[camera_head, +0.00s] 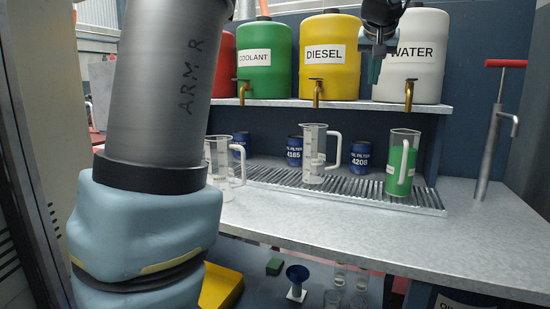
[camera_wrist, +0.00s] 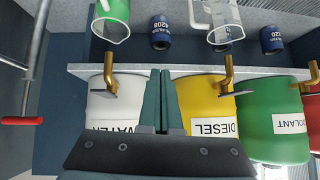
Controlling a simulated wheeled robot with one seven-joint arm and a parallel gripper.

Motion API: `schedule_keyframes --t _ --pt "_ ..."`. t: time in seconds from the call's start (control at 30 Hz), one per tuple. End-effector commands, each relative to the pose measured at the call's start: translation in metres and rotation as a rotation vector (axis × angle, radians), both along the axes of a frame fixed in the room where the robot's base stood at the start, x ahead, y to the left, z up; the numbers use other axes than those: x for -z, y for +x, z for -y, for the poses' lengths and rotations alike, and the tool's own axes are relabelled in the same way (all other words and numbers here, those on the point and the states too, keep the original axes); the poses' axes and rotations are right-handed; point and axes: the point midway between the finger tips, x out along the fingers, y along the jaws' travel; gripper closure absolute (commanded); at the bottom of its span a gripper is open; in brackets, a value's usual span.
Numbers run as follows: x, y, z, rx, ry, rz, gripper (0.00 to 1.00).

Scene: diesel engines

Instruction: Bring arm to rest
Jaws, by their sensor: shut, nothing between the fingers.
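My gripper (camera_head: 374,72) hangs at the top of the head view, in front of the gap between the yellow DIESEL container (camera_head: 330,75) and the white WATER container (camera_head: 420,60). In the wrist view, which is upside down, its two green fingers (camera_wrist: 160,74) are together and hold nothing. The fingers look close to the shelf edge (camera_wrist: 255,72), but I cannot tell the exact distance. A large grey arm link of mine fills the left of the head view and hides part of the bench.
A green COOLANT container (camera_head: 264,75) and a red one stand left on the shelf. Brass taps stick out in front. Clear jugs (camera_head: 313,160) and a jug with green liquid (camera_head: 401,165) stand below on a grate. A red-handled pump (camera_head: 490,140) stands right. The front bench is clear.

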Motion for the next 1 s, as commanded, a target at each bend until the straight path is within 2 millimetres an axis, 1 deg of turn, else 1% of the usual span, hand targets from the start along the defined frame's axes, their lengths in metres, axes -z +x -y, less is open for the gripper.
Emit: schedule_keyframes --t 0.03,0.07,0.1,0.13,0.17,0.2,0.27,0.3,0.37,0.4,0.47,0.5,0.6,0.7,0.73,0.83,1.0 --pt "0.022 0.008 -0.030 -0.025 0.032 -0.054 1.00" --pt "0.038 0.009 -0.045 -0.033 0.048 -0.083 1.00" --pt "0.059 0.010 -0.066 -0.047 0.067 -0.123 1.00" --pt "0.074 0.009 -0.082 -0.057 0.078 -0.153 1.00" --pt "0.089 0.007 -0.098 -0.068 0.088 -0.184 1.00" --pt "0.109 0.003 -0.119 -0.083 0.099 -0.225 1.00" --pt "0.136 -0.008 -0.151 -0.107 0.111 -0.286 1.00" --pt "0.154 -0.017 -0.172 -0.125 0.118 -0.327 1.00" --pt "0.180 -0.035 -0.204 -0.155 0.121 -0.390 1.00" --pt "0.195 -0.050 -0.223 -0.176 0.122 -0.430 1.00" --pt "0.216 -0.073 -0.250 -0.206 0.118 -0.487 1.00" --pt "0.228 -0.089 -0.266 -0.227 0.113 -0.521 1.00" --pt "0.252 -0.128 -0.296 -0.272 0.101 -0.595 1.00" --pt "0.266 -0.157 -0.313 -0.303 0.091 -0.643 1.00" --pt "0.269 -0.163 -0.316 -0.308 0.090 -0.652 1.00" --pt "0.275 -0.176 -0.322 -0.322 0.083 -0.671 1.00" --pt "0.278 -0.179 -0.323 -0.323 0.083 -0.675 1.00"
